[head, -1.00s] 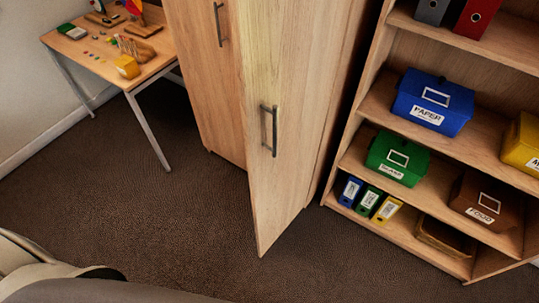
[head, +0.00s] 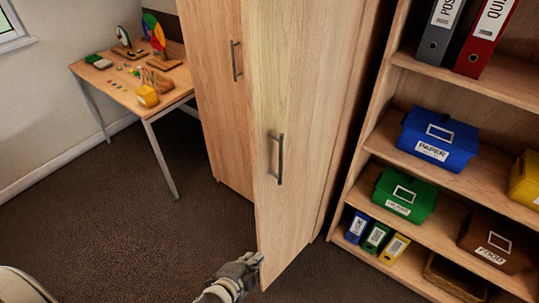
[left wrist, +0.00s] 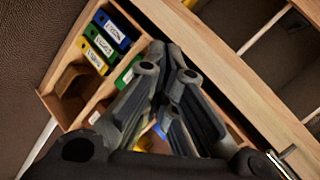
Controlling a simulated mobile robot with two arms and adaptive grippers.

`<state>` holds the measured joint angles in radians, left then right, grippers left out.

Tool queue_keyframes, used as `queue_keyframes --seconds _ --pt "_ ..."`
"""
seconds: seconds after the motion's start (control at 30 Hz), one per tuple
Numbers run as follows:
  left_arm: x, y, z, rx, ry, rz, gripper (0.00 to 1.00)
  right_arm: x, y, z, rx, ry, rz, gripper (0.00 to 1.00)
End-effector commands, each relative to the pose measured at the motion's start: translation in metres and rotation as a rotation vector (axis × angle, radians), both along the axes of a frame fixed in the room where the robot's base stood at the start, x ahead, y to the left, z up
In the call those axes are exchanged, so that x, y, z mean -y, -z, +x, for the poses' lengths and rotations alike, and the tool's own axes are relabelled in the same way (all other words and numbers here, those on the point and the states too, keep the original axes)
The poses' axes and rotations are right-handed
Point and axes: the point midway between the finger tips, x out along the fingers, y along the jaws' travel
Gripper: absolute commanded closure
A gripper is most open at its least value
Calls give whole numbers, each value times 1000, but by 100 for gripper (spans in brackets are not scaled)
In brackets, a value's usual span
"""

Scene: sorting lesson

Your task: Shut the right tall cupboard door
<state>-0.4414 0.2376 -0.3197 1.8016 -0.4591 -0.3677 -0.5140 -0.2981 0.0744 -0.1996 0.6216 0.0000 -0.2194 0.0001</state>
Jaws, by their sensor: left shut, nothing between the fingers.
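The right tall cupboard door (head: 300,130) stands ajar, its free edge swung out in front of the left door (head: 217,95). It has a dark vertical bar handle (head: 276,158). My left gripper (head: 257,260) is at the lower free edge of the right door, low in the head view. Whether it touches the door I cannot tell. In the left wrist view its fingers (left wrist: 167,62) are together and empty, beside a long wooden panel (left wrist: 225,70). A metal handle (left wrist: 285,155) shows at the lower right there. My right gripper is not in view.
An open shelf unit (head: 440,230) with labelled boxes and binders stands right of the cupboard. A table (head: 125,88) with small lesson items stands at the left. Brown carpet (head: 120,220) lies clear between the table and the cupboard.

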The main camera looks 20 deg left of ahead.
Motion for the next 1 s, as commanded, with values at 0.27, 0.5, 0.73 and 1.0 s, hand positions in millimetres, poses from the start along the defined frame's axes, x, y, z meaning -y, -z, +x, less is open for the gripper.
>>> queue_keyframes --seconds 0.27,0.5,0.73,1.0 --pt "29 -196 17 396 152 200 100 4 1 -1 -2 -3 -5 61" --pt "32 -300 1 598 173 303 100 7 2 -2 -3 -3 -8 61" --pt "32 -317 1 634 171 322 100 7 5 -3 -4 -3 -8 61" --pt "38 -320 29 634 172 321 100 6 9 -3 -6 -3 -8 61"
